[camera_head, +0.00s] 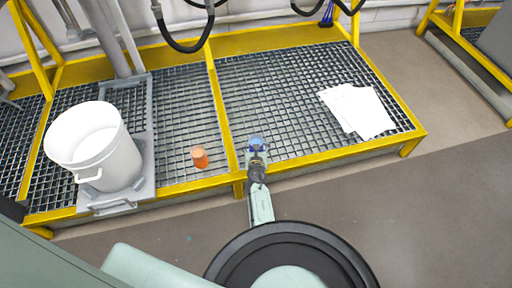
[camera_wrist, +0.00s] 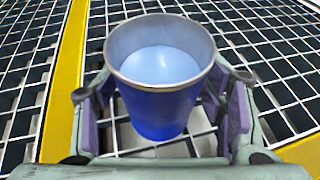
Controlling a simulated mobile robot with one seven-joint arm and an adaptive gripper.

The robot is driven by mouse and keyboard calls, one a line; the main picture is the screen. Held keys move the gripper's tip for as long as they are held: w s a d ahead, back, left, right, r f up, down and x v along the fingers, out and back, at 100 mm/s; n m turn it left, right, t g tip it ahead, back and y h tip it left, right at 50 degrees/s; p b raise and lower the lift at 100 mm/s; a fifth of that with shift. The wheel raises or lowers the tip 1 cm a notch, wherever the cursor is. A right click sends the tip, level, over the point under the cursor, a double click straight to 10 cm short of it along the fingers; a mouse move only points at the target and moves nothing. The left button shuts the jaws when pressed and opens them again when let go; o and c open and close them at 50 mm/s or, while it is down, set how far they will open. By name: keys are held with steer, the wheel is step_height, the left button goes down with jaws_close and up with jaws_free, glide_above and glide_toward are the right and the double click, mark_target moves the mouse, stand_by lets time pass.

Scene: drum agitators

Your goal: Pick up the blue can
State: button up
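The blue can (camera_wrist: 160,105) stands large in the middle of the wrist view, its metal rim and pale inside facing me. My gripper (camera_wrist: 165,115) has one finger on each side of the can. The fingers look spread, with small gaps between the pads and the can's sides, so the can is between them and does not look squeezed. In the head view the blue can (camera_head: 256,141) shows at the tip of my gripper (camera_head: 256,152), over the front of the metal grating. The can's base is hidden.
An orange can (camera_head: 199,157) stands on the grating (camera_head: 290,90), left of a yellow beam (camera_head: 222,110). A white bucket (camera_head: 112,160) stands on a grey platform at the left. White papers (camera_head: 357,110) lie at the right. Yellow edging (camera_head: 340,152) borders the grating's front.

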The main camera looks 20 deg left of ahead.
steer(key=c, duration=1.1)
steer(key=shift+r, duration=0.15)
